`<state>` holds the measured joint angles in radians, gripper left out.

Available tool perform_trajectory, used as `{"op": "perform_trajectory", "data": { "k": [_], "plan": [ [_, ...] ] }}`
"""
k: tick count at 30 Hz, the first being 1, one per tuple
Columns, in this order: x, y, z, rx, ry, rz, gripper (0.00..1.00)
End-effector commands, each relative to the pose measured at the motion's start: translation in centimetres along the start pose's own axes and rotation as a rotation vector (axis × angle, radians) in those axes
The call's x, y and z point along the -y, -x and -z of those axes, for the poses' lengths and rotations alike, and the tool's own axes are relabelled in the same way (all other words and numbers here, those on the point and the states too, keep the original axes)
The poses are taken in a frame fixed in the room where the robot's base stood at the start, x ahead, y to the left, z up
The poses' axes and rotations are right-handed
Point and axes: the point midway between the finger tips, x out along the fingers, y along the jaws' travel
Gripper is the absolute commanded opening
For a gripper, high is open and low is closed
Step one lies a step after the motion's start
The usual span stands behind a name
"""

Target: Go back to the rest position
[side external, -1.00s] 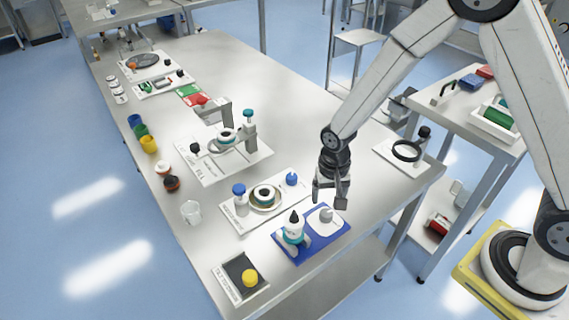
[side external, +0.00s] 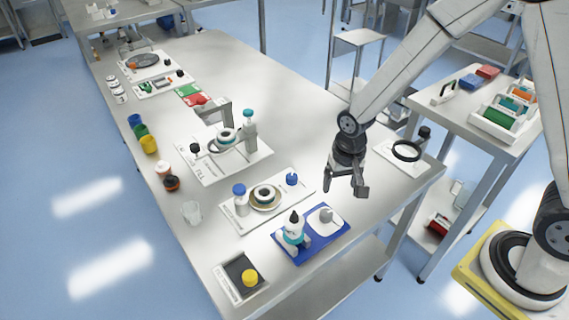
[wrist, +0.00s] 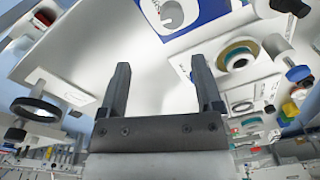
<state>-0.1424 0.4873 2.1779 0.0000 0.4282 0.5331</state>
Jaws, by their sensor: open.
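My gripper (side external: 345,188) is open and empty, above the table (side external: 285,115) near its right edge. The blue mat (wrist: 205,12) shows at the top of the wrist view.
A white plate with a black ring (side external: 407,150) lies behind and right of my gripper. A plate with a tape roll (side external: 263,193) lies to its left. A side table (side external: 470,130) with bins stands at right. The table's middle is mostly clear.

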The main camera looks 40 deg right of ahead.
Motion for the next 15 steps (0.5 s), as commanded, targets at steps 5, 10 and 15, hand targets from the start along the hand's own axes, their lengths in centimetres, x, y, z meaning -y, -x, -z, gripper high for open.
{"op": "perform_trajectory", "data": {
  "k": [5, 10, 15],
  "plan": [
    [-2.2, 3.0, -0.9, -0.051, 0.104, 0.022, 0.84],
    [-4.4, 5.3, -2.3, -0.101, 0.212, 0.032, 0.84],
    [-6.2, 7.0, -3.8, -0.148, 0.309, 0.034, 0.84]
  ]
}}
